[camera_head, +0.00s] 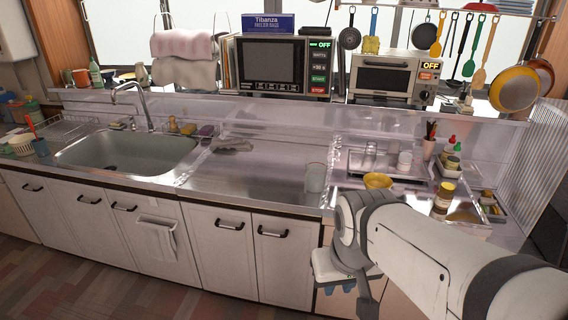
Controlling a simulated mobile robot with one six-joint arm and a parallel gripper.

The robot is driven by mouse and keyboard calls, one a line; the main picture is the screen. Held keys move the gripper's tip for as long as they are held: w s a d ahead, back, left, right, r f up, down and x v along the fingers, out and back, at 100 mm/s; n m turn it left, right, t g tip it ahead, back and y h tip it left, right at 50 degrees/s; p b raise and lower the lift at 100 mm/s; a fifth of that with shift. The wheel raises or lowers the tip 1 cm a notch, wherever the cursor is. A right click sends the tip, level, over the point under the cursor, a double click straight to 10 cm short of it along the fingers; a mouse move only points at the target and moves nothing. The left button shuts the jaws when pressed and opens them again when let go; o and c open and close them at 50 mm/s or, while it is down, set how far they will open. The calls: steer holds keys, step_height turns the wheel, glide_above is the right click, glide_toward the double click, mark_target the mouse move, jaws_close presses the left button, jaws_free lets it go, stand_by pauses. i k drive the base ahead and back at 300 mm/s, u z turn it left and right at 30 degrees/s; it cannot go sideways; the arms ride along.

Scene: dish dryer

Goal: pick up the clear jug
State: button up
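The clear jug (315,177) stands upright on the steel counter (240,177), near the front edge and to the right of the sink. It is see-through with a faint reddish rim. My gripper (336,288) is low in the picture, in front of the cabinet fronts. It is below and slightly right of the jug and does not touch it. The tips are small and partly hidden by my wrist, so I cannot tell how far apart they are. Nothing is visible in them.
A yellow bowl (378,181) and a tray with clear glasses (404,161) are right of the jug. A jar (443,197) stands farther right. A grey cloth (233,144) lies behind left. The sink (125,153) is left. Counter left of the jug is mostly clear.

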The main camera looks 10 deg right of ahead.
mark_target(313, 177)
steer(key=z, duration=0.2)
steer(key=i, duration=0.85)
steer(key=u, duration=0.1)
